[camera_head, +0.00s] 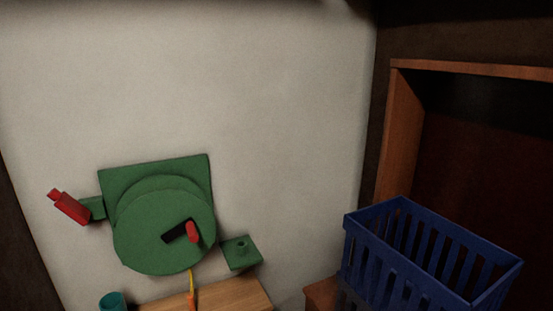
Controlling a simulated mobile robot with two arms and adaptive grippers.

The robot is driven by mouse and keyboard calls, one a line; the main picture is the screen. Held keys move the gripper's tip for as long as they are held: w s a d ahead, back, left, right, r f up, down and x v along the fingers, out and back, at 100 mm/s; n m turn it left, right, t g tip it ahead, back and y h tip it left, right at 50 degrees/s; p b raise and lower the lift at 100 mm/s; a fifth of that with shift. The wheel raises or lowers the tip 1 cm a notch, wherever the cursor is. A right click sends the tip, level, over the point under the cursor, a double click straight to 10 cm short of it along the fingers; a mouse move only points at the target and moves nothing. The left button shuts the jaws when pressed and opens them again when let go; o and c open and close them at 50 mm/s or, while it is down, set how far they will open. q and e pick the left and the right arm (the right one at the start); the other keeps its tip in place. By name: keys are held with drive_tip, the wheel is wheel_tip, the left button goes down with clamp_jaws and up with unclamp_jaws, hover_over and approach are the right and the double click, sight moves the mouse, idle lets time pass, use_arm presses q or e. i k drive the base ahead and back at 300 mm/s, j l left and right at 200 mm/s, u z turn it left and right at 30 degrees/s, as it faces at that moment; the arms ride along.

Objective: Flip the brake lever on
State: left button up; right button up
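A green device (150,238) with a square back plate and a round drum is against the pale wall at the left. A red lever (70,207) sticks out on its left side from a small green bracket (92,208), tilted with its upper end to the left. A black crank arm (177,232) with a red knob (193,232) is on the drum's face. The frame does not label which part is the brake lever; the red side lever looks most like it. Neither of my grippers is in view.
A small green block (241,252) juts out right of the drum. Below are a wooden surface (235,293), a thin yellow-orange item (192,290) and a teal cup-like object (112,301). A blue slatted basket (425,262) stands at the lower right, before a wooden frame (402,130).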

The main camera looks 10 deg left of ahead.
sight(65, 202)
drive_tip(key=u, duration=1.45)
